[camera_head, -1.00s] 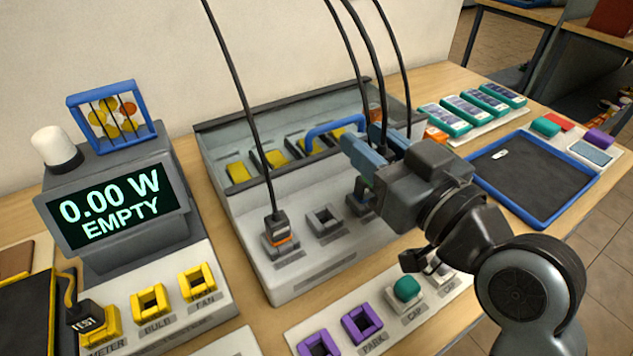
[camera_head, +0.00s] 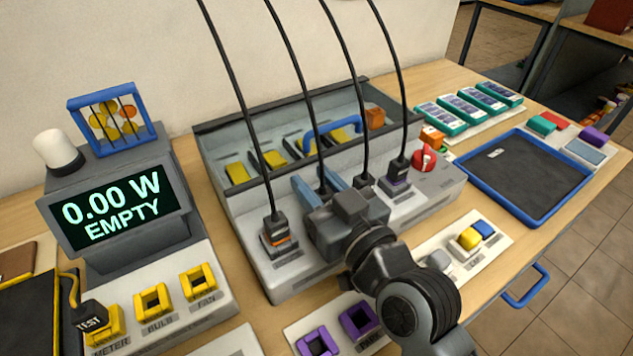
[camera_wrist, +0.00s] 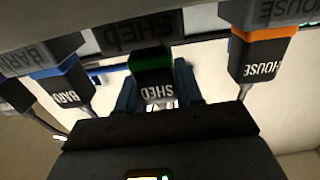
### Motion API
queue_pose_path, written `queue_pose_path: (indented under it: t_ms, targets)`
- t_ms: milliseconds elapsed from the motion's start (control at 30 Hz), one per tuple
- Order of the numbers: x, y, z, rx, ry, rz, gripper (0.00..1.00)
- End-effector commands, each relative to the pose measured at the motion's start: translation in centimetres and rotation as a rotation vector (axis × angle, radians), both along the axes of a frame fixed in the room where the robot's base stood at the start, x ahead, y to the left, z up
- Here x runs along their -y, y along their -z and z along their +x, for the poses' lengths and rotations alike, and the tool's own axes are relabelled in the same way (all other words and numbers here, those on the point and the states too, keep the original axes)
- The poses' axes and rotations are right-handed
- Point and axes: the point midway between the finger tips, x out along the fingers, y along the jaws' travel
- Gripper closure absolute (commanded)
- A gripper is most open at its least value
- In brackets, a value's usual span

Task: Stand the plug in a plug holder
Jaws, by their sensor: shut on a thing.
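The SHED plug (camera_wrist: 157,92), dark with a green band, is gripped between the blue fingers of my gripper (camera_head: 321,187). In the head view my gripper hides most of it; its cable rises from between the fingers. It is over the second place of the grey plug-holder bench (camera_head: 290,286), right of the HOUSE plug (camera_head: 276,228). In the wrist view the SHED label (camera_wrist: 125,32) is beside the plug's banded end. The holder itself is hidden, so I cannot tell whether the plug is seated in it.
The orange-banded HOUSE plug stands in its holder close on the left. A red knob (camera_head: 424,158) is at the bench's right end. Hanging cables surround my gripper. The blue-rimmed tray (camera_head: 545,212) is far right.

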Motion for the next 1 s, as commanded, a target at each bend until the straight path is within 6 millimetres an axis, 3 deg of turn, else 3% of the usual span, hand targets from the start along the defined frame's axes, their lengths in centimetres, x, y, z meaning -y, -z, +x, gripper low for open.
queue_pose_path:
  t_ms: [467, 500, 767, 1000]
  targets:
    - [0.0, 1.0, 0.0, 0.001, 0.0, 0.001, 0.94]
    - [0.0, 1.0, 0.0, 0.001, 0.0, 0.001, 0.64]
    - [0.0, 0.9, 0.0, 0.0, 0.0, 0.0, 0.39]
    - [0.0, 0.8, 0.0, 0.0, 0.0, 0.0, 0.39]
